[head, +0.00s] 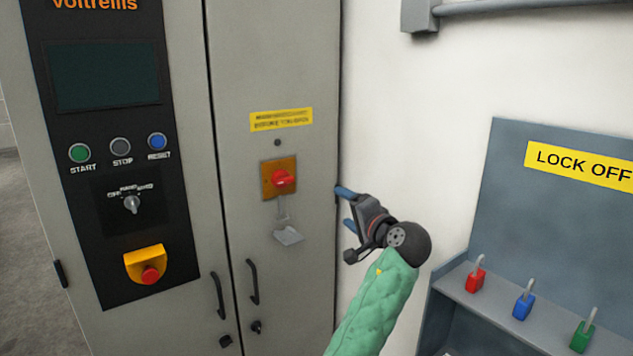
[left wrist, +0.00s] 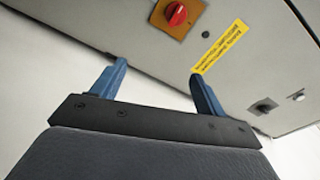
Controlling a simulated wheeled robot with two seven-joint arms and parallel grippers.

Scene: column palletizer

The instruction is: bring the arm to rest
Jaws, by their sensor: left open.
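My left gripper (head: 346,209) is open and empty, with blue fingers spread apart, in front of the white wall at the right edge of the grey cabinet. It also shows in the left wrist view (left wrist: 158,82), with nothing between the fingers. My left arm (head: 372,305) is in a green sleeve and comes up from the bottom of the head view. The red rotary switch (head: 283,180) on its orange plate sits on the cabinet door, left of and apart from the fingers. It also shows at the top of the left wrist view (left wrist: 176,14). My right gripper is in neither view.
A grey tag (head: 288,236) hangs below the switch. A black control panel (head: 110,205) with buttons stands at left. Door handles (head: 252,282) stick out. At right, a lock-off board (head: 560,225) has a shelf with red (head: 475,278), blue (head: 523,303) and green (head: 582,335) padlocks.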

